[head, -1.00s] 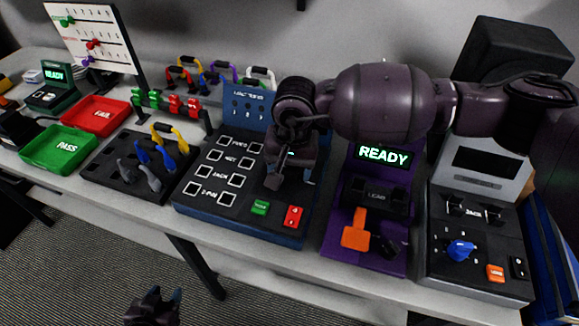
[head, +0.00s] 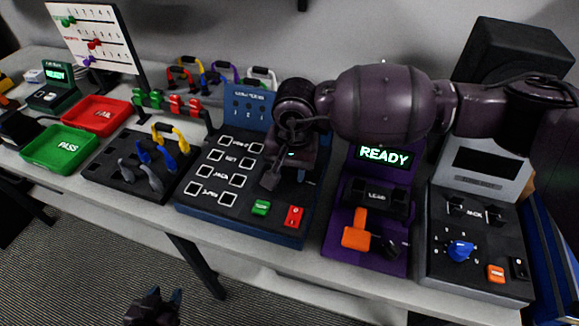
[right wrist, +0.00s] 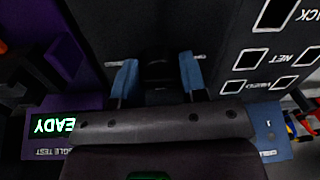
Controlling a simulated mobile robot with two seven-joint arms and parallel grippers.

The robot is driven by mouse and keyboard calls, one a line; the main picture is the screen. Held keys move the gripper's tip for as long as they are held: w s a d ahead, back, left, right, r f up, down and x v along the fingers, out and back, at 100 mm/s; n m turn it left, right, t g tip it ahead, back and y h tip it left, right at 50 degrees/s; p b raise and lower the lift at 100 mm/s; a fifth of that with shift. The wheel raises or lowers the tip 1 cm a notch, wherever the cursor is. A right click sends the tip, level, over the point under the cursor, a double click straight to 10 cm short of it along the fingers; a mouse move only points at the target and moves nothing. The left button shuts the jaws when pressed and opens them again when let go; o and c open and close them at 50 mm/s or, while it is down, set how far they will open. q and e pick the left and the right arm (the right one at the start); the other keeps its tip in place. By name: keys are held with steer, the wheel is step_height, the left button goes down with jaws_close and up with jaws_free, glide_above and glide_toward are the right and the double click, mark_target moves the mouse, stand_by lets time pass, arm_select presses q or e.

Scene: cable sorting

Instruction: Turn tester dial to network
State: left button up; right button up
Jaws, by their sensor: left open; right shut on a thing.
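The tester is a dark panel in a blue case (head: 238,232), with rows of white-edged sockets on its left and a blue back plate (head: 248,103). My right gripper (head: 285,182) hangs low over the panel's right part and hides the dial in the head view. In the right wrist view, my right gripper's blue fingers (right wrist: 158,80) stand on both sides of a dark knob, the dial (right wrist: 158,66), and grip it. I cannot read where the dial points. My left gripper (head: 153,306) is open and empty, at the bottom edge, away from the table.
Green (head: 261,207) and red (head: 295,216) buttons sit just in front of my right gripper. A purple tester (head: 340,250) reading READY and a grey tester (head: 430,275) with a blue knob stand to the right. A cable tray (head: 105,165) and green PASS tray (head: 60,150) stand left.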

steer(key=m+p, duration=0.1)
steer(key=m, duration=0.3)
steer(key=shift+d+m, duration=0.1)
steer(key=shift+m, duration=0.3)
steer(key=m+p, duration=0.1)
steer(key=m, duration=0.3)
steer(key=shift+m, duration=0.8)
steer(key=m+p, duration=0.1)
steer(key=m, duration=0.3)
steer(key=shift+s+h, duration=0.1)
steer(key=shift+h, duration=0.2)
steer(key=m+p, duration=0.1)
steer(key=m, duration=0.2)
steer(key=m+p, duration=0.1)
steer(key=m, duration=0.2)
steer(key=shift+m, duration=0.4)
steer(key=m, duration=0.3)
steer(key=shift+m+p, duration=0.3)
steer(key=shift+p, duration=0.05)
arm_select(q)
step_height(320, 180, up, 6)
steer(key=shift+w+r, duration=0.2)
steer(key=shift+r, duration=0.05)
arm_select(e)
steer(key=shift+m, duration=0.5)
arm_select(q)
steer(key=shift+w+r, duration=0.15)
steer(key=shift+w, duration=0.1)
